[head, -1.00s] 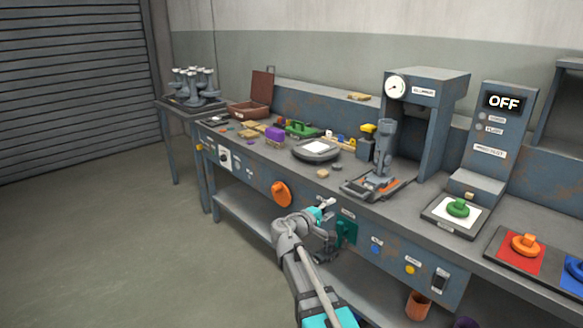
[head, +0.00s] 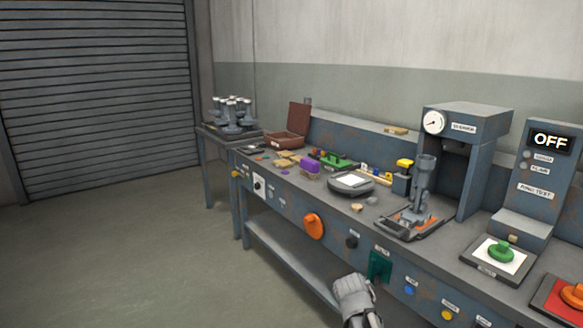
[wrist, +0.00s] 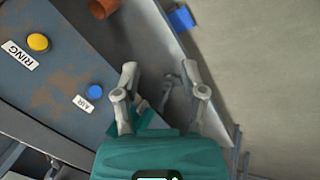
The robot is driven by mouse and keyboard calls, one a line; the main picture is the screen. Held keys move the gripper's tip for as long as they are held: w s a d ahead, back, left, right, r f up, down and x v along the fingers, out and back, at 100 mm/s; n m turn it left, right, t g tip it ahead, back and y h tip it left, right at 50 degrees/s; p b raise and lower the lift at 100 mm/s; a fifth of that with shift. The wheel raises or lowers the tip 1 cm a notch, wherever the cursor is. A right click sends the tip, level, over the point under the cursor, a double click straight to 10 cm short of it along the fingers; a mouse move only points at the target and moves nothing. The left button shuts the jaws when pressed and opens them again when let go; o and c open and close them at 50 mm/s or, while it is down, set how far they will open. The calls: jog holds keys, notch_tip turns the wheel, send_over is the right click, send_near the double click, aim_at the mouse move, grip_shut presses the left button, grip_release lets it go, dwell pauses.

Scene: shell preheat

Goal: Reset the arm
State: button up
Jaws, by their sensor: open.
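My gripper (wrist: 163,88) is open and empty in the wrist view, its two grey fingers apart over the space beside the workbench front. In the head view my grey arm shows at the bottom, in front of the bench; the fingertips cannot be made out there. The wrist view shows the blue-grey bench front with a yellow button (wrist: 38,42) marked RING and a blue button (wrist: 95,92) marked AIR, left of the fingers. Nothing is between the fingers that I can tell.
The workbench (head: 300,215) runs along the wall. It bears a grey upright device (head: 424,185), a purple block (head: 310,167), a green knob (head: 501,252) and a gauge housing (head: 465,123). An orange knob (head: 314,226) juts from its front. The floor at left is clear.

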jog(key=s+a+f+g+y, duration=0.2)
jog(key=s+a+y, duration=0.3)
jog(key=s, duration=0.1)
notch_tip(320, 180, up, 26)
jog(key=p, duration=2.5)
jog(key=shift+f+m, duration=0.15)
jog(key=shift+m, duration=0.25)
